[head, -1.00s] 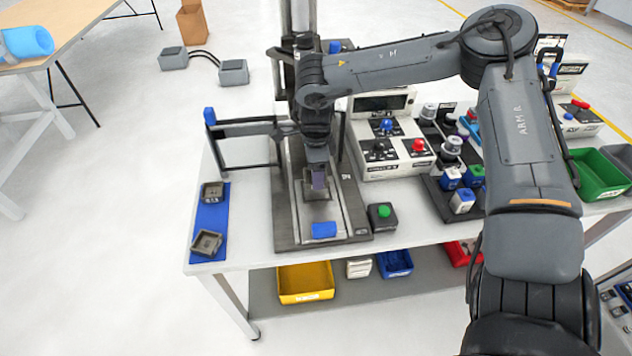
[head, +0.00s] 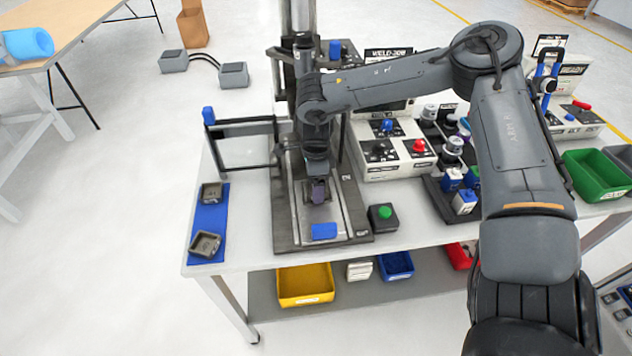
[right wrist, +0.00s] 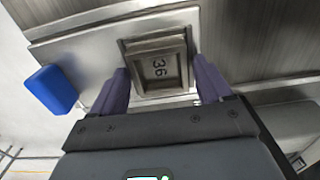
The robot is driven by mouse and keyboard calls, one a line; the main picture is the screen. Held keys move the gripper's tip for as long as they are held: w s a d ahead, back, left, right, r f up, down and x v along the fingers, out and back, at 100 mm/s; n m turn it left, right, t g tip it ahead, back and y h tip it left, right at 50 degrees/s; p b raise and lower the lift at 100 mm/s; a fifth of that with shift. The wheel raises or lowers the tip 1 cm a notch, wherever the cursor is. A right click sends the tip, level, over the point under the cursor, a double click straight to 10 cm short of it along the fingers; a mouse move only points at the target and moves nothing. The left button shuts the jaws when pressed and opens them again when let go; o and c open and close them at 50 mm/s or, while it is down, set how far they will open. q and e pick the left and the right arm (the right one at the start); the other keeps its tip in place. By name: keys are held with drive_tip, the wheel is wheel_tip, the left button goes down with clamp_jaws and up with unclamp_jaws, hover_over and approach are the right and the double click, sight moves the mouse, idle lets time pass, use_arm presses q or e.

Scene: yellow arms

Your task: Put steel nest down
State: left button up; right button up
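The steel nest (right wrist: 160,68), a square grey metal block with a recess marked 36, sits between the two purple fingers of my right gripper (right wrist: 162,72) in the right wrist view. The fingers lie close against its two sides. In the head view my right gripper (head: 319,190) points down over the grey press base (head: 285,225), low over the middle of its plate. The nest is mostly hidden there by the fingers. Whether its underside touches the plate is not clear. My left gripper is not in view.
A blue block (head: 324,231) lies in front on the base, and a green-button box (head: 383,216) stands right of it. Two grey nests (head: 206,244) sit on a blue mat (head: 210,218) at left. The press column (head: 302,60) and control box (head: 392,150) stand behind.

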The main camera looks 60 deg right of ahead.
drive_tip(key=shift+o, duration=0.7)
drive_tip(key=shift+r, duration=0.5)
wheel_tip(320, 180, up, 11)
drive_tip(key=p, duration=0.2)
drive_tip(key=shift+r+p, duration=0.2)
drive_tip(key=shift+p, duration=0.15)
